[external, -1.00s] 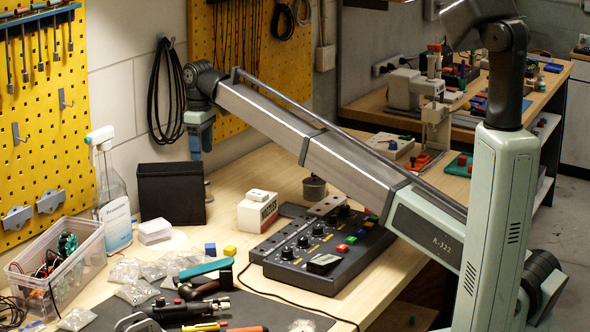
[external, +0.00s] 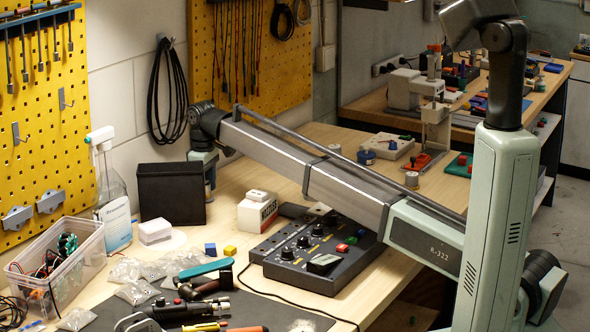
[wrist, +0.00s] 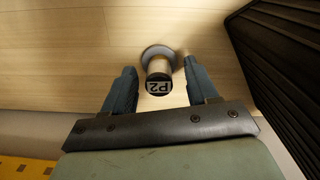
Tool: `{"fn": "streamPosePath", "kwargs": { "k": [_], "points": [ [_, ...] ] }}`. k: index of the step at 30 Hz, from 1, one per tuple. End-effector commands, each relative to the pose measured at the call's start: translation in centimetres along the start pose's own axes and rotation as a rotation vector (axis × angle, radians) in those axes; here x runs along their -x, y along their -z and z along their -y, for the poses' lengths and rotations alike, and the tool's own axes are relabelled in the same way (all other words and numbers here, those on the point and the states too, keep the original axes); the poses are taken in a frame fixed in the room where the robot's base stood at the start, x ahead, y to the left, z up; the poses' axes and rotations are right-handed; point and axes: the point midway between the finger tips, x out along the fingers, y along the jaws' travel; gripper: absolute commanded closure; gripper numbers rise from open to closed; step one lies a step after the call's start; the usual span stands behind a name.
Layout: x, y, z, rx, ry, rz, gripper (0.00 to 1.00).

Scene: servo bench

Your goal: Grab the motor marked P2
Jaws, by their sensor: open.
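The motor marked P2 (wrist: 159,70) shows in the wrist view as a short pale cylinder with a black-and-white P2 label on its end. A grey round rim shows around its far end. My gripper (wrist: 159,68) is open, with one blue-grey finger on each side of the motor and visible gaps between. I cannot tell how far down the fingers reach. In the external view my gripper (external: 209,178) is low over the bench, partly hidden by the black box; the P2 motor cannot be made out there.
The black box (external: 171,194) stands close beside my gripper; its ribbed dark side (wrist: 280,70) fills the right of the wrist view. A white-and-red box (external: 257,212) and a control panel (external: 325,252) stand to the right. Other small cylinders (external: 411,180) stand further back.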

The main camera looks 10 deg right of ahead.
Motion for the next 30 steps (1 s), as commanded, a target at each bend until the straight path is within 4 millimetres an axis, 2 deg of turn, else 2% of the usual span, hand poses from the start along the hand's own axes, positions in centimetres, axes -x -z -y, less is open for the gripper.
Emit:
{"fn": "streamPosePath", "kwargs": {
  "k": [8,26,30],
  "points": [
    [-0.41,0.0,-0.01,-0.001,0.0,0.0,0.43],
    [-0.39,-0.01,0.0,-0.001,0.0,0.0,1.0],
    [-0.38,0.0,0.0,-0.001,0.0,0.0,1.0]
  ]
}}
